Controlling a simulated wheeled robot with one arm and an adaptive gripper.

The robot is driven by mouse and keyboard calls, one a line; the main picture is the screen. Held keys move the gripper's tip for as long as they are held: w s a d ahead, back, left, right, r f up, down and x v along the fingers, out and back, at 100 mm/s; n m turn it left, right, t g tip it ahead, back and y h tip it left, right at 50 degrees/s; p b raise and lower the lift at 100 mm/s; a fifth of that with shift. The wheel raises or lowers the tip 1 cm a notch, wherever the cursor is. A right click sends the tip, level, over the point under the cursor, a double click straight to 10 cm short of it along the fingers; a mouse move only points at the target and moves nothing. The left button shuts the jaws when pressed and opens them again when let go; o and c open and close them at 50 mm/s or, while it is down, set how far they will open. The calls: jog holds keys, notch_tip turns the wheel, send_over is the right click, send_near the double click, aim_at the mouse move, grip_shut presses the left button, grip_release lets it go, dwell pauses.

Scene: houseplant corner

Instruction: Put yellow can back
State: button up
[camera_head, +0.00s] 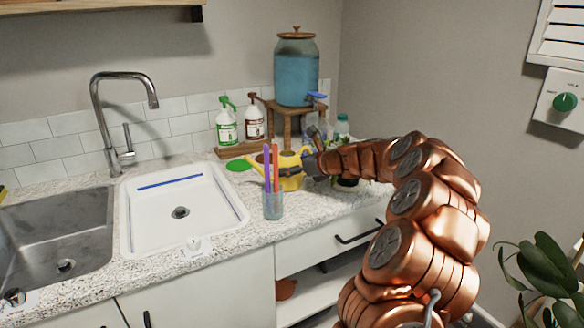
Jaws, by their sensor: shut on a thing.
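The yellow can (290,180), a small watering can, is at the right part of the counter, behind a clear cup of coloured sticks. My gripper (307,164) reaches in from the right and is shut on the can at its right side. The cup and sticks hide part of the can's left side. I cannot tell whether the can's base touches the counter. A flat green disc (239,165) lies on the counter to the left of the can.
The clear cup (273,205) with tall sticks stands close in front of the can. A white sink (150,218) is to the left. Green (226,127) and brown (254,124) spray bottles and a blue-filled dispenser (296,80) on a wooden stand are behind. A plant is partly hidden by my arm.

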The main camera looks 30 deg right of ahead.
jog(key=o, duration=1.4)
jog(key=shift+o, duration=0.2)
jog(key=v, duration=1.2)
jog(key=shift+r, duration=0.1)
